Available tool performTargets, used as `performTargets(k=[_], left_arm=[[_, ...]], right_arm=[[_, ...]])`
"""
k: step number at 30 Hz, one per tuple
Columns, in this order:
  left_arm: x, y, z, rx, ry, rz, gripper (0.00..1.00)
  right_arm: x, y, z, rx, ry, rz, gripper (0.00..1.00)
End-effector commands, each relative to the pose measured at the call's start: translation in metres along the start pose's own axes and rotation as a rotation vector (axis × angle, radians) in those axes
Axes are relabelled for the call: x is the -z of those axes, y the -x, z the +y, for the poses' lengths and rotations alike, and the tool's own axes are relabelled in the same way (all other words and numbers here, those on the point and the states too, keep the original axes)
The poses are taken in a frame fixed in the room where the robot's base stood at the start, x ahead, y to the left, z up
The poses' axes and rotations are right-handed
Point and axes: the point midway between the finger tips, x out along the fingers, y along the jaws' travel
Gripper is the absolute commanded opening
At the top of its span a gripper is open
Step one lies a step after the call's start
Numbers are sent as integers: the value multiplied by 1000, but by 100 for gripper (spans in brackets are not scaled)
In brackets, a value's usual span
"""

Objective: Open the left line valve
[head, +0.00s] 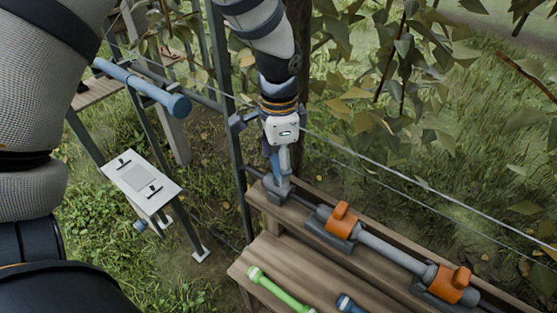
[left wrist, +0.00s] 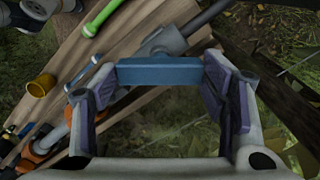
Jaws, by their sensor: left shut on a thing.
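The line valve sits at the left end of a grey pipe on the wooden bench. Its grey body (left wrist: 160,42) shows in the left wrist view behind a blue bar-shaped handle (left wrist: 158,73). My left gripper (head: 280,181) reaches down over this pipe end in the head view, where it hides most of the handle. In the left wrist view the gripper's fingers (left wrist: 158,85) stand at both ends of the blue handle and are shut on it. The handle lies crosswise between the purple finger pads. My right gripper is not in view.
A green-handled tool (head: 280,290) lies on the lower board. Leaves and thin wires hang near the arm. A small stand (head: 130,171) and a blue cylinder (head: 145,88) are at left.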

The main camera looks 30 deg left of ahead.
Motion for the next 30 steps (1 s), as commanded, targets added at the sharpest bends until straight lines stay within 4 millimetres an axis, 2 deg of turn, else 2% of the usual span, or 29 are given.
performTargets(k=[15, 30], left_arm=[[0, -1, 1, -1, 453, -3, 39], [0, -1, 1, -2, 668, -3, 39]], right_arm=[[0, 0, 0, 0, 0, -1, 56], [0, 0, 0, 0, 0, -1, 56]])
